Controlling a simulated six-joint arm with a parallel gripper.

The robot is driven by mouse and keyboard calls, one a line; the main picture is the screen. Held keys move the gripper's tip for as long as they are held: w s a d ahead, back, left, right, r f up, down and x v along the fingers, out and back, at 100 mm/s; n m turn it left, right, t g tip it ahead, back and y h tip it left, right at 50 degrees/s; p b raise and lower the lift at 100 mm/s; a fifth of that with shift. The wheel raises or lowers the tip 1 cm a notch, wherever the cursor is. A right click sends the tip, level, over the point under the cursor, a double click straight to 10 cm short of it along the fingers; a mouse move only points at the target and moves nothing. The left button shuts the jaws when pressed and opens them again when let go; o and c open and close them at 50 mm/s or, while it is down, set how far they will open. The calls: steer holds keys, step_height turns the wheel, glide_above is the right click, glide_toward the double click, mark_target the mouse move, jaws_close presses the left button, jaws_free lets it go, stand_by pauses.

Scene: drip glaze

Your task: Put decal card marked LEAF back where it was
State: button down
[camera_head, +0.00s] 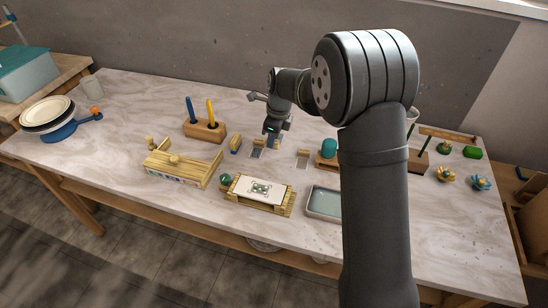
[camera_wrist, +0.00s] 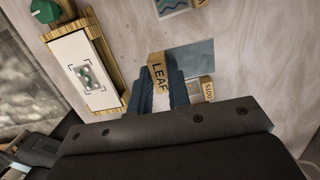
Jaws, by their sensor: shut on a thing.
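My gripper (camera_wrist: 160,90) is shut on the wooden block marked LEAF (camera_wrist: 158,71), seen between its two blue fingers in the wrist view. In the head view my gripper (camera_head: 271,130) is over the back middle of the table, and the held card cannot be made out. A blue-grey rectangle (camera_wrist: 200,57) lies just right of the LEAF block; I cannot tell whether it belongs to it. A second wooden block with partly readable lettering (camera_wrist: 207,89) is right of the fingers. Another card (camera_wrist: 172,6) shows at the top edge.
A white tile with a green pattern (camera_head: 245,185) rests on a wooden stand; a green knob (camera_head: 225,180) is beside it. A grey tray (camera_head: 322,203), a wooden box (camera_head: 180,168) and a holder with blue and yellow sticks (camera_head: 205,130) stand nearby. The front left tabletop is clear.

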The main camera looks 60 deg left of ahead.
mark_target(276, 141)
step_height(276, 141, down, 8)
steer(key=shift+f, duration=0.15)
stand_by(0.3)
steer(key=c, duration=1.3)
jaws_free()
steer(key=shift+f, duration=0.15)
steer(key=shift+c, duration=0.2)
steer(key=r, duration=0.4)
steer(key=w+d+r, duration=0.1)
steer(key=r, duration=0.7)
steer(key=shift+w+d+r, duration=0.1)
steer(key=shift+w+d, duration=0.05)
